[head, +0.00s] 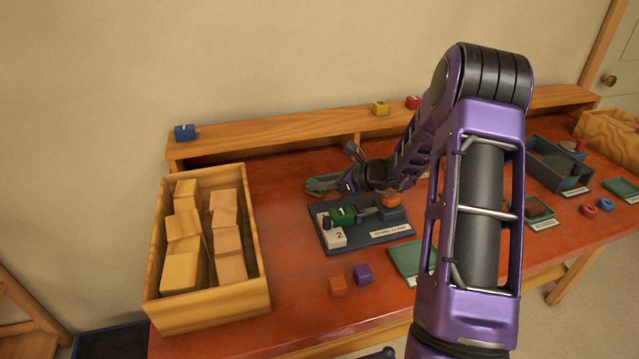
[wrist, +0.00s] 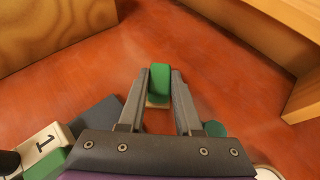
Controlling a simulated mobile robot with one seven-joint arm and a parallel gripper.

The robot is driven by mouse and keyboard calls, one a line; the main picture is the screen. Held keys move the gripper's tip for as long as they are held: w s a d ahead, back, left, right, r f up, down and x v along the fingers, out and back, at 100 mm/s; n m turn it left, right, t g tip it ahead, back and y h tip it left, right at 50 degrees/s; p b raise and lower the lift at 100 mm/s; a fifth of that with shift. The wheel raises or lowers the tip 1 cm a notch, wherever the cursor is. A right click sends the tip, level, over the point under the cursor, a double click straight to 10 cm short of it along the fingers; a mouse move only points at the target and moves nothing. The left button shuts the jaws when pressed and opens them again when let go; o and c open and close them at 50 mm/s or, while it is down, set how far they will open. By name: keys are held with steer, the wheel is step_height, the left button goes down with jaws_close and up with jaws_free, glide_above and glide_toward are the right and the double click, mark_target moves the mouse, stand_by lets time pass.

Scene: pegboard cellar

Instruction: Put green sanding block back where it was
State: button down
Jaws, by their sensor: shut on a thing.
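My gripper (wrist: 158,88) is shut on the green sanding block (wrist: 160,80), with one finger on each side of it. The block is green with a pale strip at its lower end. In the head view my gripper (head: 322,184) is over the red-brown tabletop behind the clamp board, with a bit of the green block (head: 311,182) showing at its tip. I cannot tell whether the block touches the table.
An open wooden box (head: 259,270) of wood blocks stands at the left. A dark board with a green clamp (head: 342,214) lies just in front of my gripper. A raised wooden shelf (head: 260,141) runs along the back.

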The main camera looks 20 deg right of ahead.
steer(key=shift+f, duration=0.15)
steer(key=c, duration=0.6)
jaws_free()
steer(key=shift+r, duration=0.25)
steer(key=p+v, duration=0.1)
steer(key=v, duration=1.1)
